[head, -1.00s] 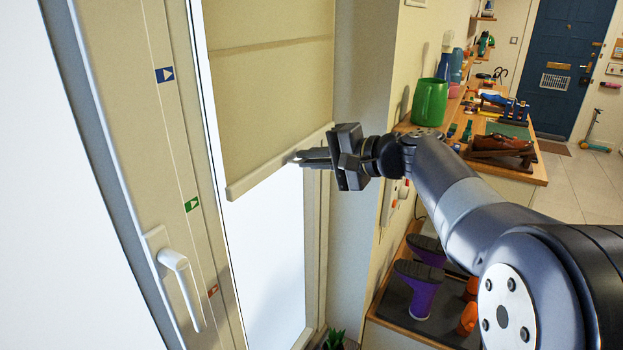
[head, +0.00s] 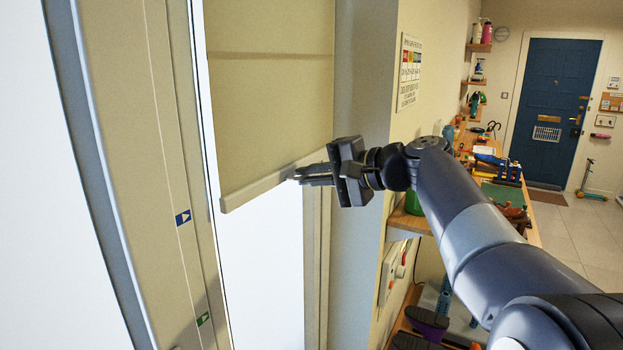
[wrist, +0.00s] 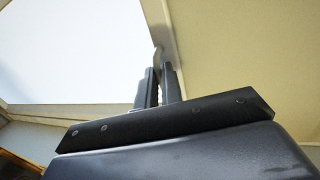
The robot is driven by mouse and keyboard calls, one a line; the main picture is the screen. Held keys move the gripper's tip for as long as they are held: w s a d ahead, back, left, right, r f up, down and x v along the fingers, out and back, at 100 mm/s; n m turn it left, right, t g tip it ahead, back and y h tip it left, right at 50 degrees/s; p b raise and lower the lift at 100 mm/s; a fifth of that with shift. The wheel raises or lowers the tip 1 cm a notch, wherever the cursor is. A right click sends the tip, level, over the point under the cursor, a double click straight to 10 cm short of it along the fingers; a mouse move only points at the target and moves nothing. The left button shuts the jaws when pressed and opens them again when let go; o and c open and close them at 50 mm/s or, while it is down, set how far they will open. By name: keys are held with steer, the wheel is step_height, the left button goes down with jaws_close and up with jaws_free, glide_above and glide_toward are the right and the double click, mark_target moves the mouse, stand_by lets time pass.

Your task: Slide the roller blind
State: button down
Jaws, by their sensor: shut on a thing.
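The beige roller blind (head: 268,100) covers the upper part of the bright window pane. Its pale bottom bar (head: 262,188) slants across the pane, with the left end slightly above the height of the blue arrow marker (head: 183,217) on the window frame. A green arrow marker (head: 203,319) is lower on the frame. My gripper (head: 297,175) is at the bar's right part, fingers pointing left. In the wrist view the fingers (wrist: 160,72) are shut on a small part at the bar's edge, mostly hidden between them. The blind cloth (wrist: 240,50) fills the right there.
A wall with a poster (head: 409,72) stands right of the window. Behind my arm are a wooden bench with several items and small wall shelves (head: 480,47).

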steer(key=c, duration=1.6)
jaws_free()
steer(key=shift+d, duration=0.1)
steer(key=b+v, duration=0.2)
steer(key=v, duration=0.8)
steer(key=shift+s+d+r, duration=0.1)
steer(key=shift+s+d, duration=0.1)
steer(key=shift+s, duration=0.05)
steer(key=x, duration=0.3)
steer(key=p+x, duration=0.1)
steer(key=x, duration=0.7)
steer(key=shift+d+f, duration=0.1)
steer(key=shift+f, duration=0.3)
